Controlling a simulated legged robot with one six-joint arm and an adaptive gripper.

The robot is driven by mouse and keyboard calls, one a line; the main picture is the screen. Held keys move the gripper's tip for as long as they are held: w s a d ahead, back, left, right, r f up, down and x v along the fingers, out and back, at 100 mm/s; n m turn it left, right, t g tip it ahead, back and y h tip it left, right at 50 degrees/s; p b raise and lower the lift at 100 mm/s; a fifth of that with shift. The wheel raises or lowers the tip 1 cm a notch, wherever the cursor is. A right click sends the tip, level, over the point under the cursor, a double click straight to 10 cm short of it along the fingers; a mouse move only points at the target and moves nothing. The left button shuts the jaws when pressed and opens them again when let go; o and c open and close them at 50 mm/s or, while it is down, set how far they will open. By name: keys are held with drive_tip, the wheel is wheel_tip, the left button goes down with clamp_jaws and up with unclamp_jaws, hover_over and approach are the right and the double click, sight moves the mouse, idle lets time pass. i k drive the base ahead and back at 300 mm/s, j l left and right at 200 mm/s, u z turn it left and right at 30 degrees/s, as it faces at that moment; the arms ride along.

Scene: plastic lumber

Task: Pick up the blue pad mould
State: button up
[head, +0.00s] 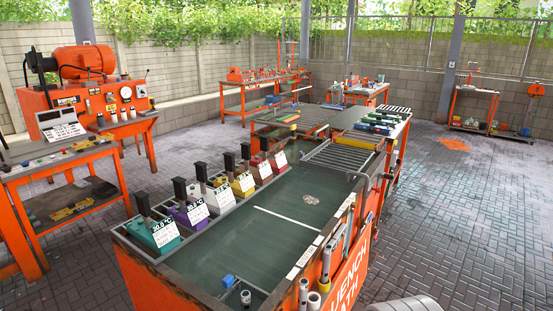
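No thing in the head view can be told for certain as the blue pad mould. A small blue block (228,281) sits at the near end of the orange quench bath (340,265). Several blue and green pieces (378,123) lie on the rack table beyond the bath, too small to tell apart. Along the bath's left rim stands a row of coloured blocks with dark upright handles and white labels: teal (155,234), purple (188,212), white (219,196), yellow (242,184) and red (262,171).
Tools and tubes (335,245) line the bath's right side. An orange machine (85,85) and a bench with a scale (60,130) stand at left. More orange workbenches (262,85) stand at the back. Open brick paving (475,215) lies to the right.

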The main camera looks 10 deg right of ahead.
sight(372, 128)
drive_tip(key=i+l, duration=0.1)
drive_tip(key=l, duration=0.35)
drive_tip(key=i+l, duration=0.1)
drive_tip(key=l, duration=0.4)
drive_tip(key=i+l, duration=0.1)
drive_tip(key=l, duration=0.35)
drive_tip(key=i+l+z, duration=0.1)
drive_tip(key=l, duration=0.35)
drive_tip(key=i+l, duration=0.15)
drive_tip(key=l, duration=0.35)
drive_tip(key=i+l, duration=0.55)
drive_tip(key=l, duration=0.15)
drive_tip(key=i+l+z, duration=0.1)
drive_tip(key=i+l, duration=0.4)
drive_tip(key=l, duration=0.2)
drive_tip(key=i+l, duration=0.5)
drive_tip(key=i+l+z, duration=0.1)
drive_tip(key=i+l, duration=0.45)
drive_tip(key=i, duration=0.2)
drive_tip(key=i+j, duration=0.1)
drive_tip(key=i, duration=0.5)
drive_tip(key=i+j+z, duration=0.1)
drive_tip(key=i, duration=0.45)
